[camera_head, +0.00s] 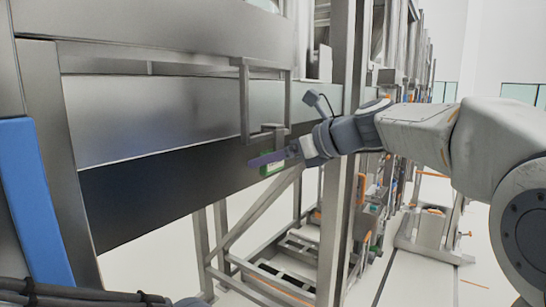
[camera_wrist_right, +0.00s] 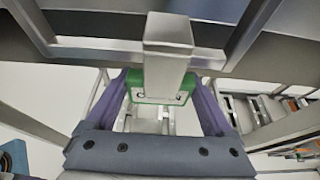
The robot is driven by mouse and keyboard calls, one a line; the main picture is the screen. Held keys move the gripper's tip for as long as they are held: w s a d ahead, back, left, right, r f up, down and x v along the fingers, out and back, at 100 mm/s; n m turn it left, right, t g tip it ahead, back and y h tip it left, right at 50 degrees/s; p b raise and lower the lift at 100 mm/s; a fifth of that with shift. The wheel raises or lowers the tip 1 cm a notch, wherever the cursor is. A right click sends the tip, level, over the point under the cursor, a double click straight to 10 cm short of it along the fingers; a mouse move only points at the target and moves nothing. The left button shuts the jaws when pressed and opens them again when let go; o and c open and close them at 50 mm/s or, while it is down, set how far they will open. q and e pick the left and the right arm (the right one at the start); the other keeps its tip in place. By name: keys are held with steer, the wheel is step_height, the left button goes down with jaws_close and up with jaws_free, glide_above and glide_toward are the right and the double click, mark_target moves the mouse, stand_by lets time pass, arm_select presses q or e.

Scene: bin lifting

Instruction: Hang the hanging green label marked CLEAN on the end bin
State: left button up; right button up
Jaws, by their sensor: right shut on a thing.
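The green label (camera_head: 271,169) is between the purple fingers of my right gripper (camera_head: 268,160), beside the lower part of the large steel bin (camera_head: 150,112). In the right wrist view, my right gripper (camera_wrist_right: 164,88) has one finger at each side of the green label (camera_wrist_right: 139,94) and is shut on it. A flat metal bracket (camera_wrist_right: 168,40) on the bin side covers the label's middle, so its writing is mostly hidden. I cannot tell whether the label hangs on the bracket. My left gripper is out of view.
A rectangular metal frame (camera_head: 245,100) stands out from the bin's front just above my right gripper. A steel post (camera_head: 343,170) rises close to it. A blue panel (camera_head: 38,190) is at the left. Low racks (camera_head: 300,250) stand on the pale floor below.

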steer(key=o, duration=0.9)
steer(key=shift+s+d, duration=0.1)
steer(key=shift+d, duration=0.05)
